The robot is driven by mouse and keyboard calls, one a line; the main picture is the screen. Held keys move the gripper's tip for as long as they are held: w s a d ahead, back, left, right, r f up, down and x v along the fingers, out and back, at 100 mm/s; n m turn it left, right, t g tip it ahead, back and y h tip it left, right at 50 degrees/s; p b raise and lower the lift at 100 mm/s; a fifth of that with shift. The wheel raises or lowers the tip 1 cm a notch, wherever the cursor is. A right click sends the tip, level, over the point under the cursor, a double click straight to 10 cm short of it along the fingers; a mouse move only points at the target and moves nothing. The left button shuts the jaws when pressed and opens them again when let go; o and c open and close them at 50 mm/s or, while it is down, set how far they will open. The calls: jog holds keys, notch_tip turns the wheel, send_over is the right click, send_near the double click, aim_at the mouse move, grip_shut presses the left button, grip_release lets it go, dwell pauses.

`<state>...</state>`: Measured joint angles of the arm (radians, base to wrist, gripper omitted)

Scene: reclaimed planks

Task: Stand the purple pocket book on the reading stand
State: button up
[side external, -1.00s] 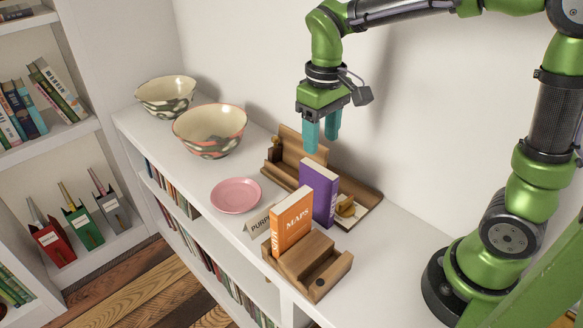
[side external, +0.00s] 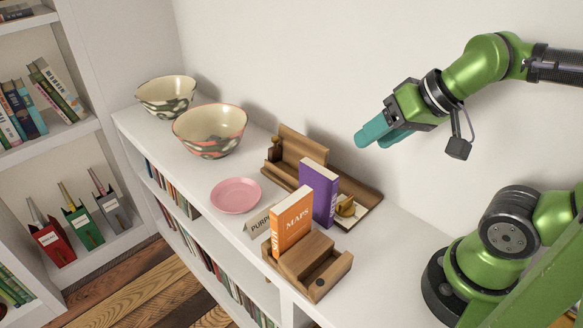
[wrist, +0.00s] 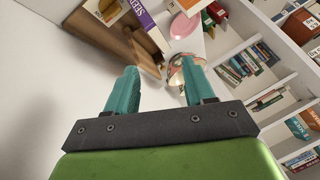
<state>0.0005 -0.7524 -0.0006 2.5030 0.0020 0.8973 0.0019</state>
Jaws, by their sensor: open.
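The purple book (side external: 320,193) stands upright at the front of a long wooden holder (side external: 359,186) with a raised back; its spine shows at the top of the wrist view (wrist: 143,16). An orange MAPS book (side external: 292,222) stands on a stepped wooden block (side external: 325,272) in front. A card (side external: 259,221) beginning "PURP" is beside it. I cannot tell for sure which wooden piece is the reading stand. My gripper (side external: 366,138) is open and empty, in the air above and right of the purple book, fingers pointing left; both teal fingers show in the wrist view (wrist: 157,66).
A pink plate (side external: 235,195) and two patterned bowls (side external: 209,130) (side external: 166,95) stand left on the white shelf top. The wall rises close behind. Bookshelves (side external: 55,115) are at far left.

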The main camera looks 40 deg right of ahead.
dwell(0.3)
jog(key=n+g+h, duration=0.1)
jog(key=n+g, duration=0.2)
jog(key=g, duration=0.3)
send_over(318, 181)
jog(key=d, duration=0.1)
jog(key=f, duration=0.1)
jog(key=shift+w+r+n+g+h, duration=0.5)
jog(key=shift+w+r+g, duration=0.1)
jog(key=shift+r, duration=0.1)
jog(key=f, duration=1.1)
jog(key=shift+s+d, duration=0.1)
jog(key=shift+d, duration=0.1)
jog(key=shift+s+a+f, duration=0.1)
jog(key=shift+a+f, duration=0.05)
jog(key=shift+f, duration=2.6)
jog(key=shift+c, duration=0.4)
grip_shut()
